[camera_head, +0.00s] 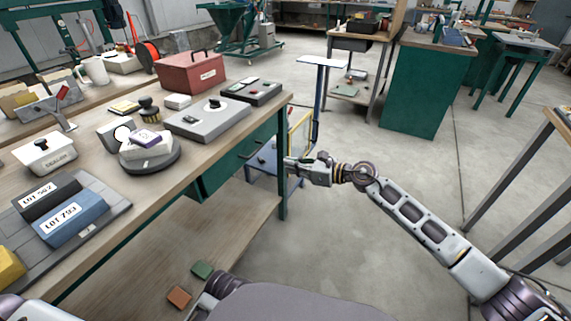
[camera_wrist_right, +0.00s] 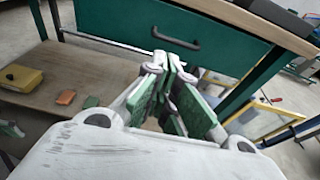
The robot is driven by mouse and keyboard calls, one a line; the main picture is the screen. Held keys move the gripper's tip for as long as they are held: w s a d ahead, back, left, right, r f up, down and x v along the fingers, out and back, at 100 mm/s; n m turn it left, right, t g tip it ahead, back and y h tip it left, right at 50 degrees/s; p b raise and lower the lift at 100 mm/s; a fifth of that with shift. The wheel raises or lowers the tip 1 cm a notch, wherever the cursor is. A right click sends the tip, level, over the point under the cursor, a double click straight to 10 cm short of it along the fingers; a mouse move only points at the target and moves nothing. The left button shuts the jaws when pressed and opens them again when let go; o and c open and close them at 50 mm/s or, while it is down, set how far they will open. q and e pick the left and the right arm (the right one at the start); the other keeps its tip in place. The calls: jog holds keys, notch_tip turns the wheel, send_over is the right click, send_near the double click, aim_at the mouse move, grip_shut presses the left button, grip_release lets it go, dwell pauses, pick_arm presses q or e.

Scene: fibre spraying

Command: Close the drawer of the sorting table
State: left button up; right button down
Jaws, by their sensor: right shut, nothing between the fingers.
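The sorting table (camera_head: 85,145) runs along the left of the head view. Its green drawer (camera_head: 215,173) is under the tabletop near the far right corner, with a dark handle (camera_head: 251,149). In the right wrist view the green drawer front (camera_wrist_right: 120,18) fills the top, and its black bar handle (camera_wrist_right: 176,40) is just beyond the fingertips. I cannot tell how far out the drawer stands. My right gripper (camera_head: 290,161) is shut and empty, right of the drawer front; its fingers (camera_wrist_right: 170,62) point towards the handle. Contact with the drawer is not visible.
A green table leg (camera_head: 282,165) stands beside my right gripper. A blue cart with a yellow-framed panel (camera_head: 299,134) is just behind. The lower shelf (camera_head: 215,235) is largely bare. Boxes, a scale and lot packs cover the tabletop. Open floor lies to the right.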

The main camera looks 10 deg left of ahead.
pick_arm(q)
jog(key=shift+s+f, duration=0.15)
jog(key=shift+f, duration=0.15)
pick_arm(e)
jog(key=shift+s+d+r, duration=0.1)
jog(key=shift+s+d, duration=0.05)
jog(key=shift+d, duration=0.35)
pick_arm(q)
jog(key=shift+r, duration=0.15)
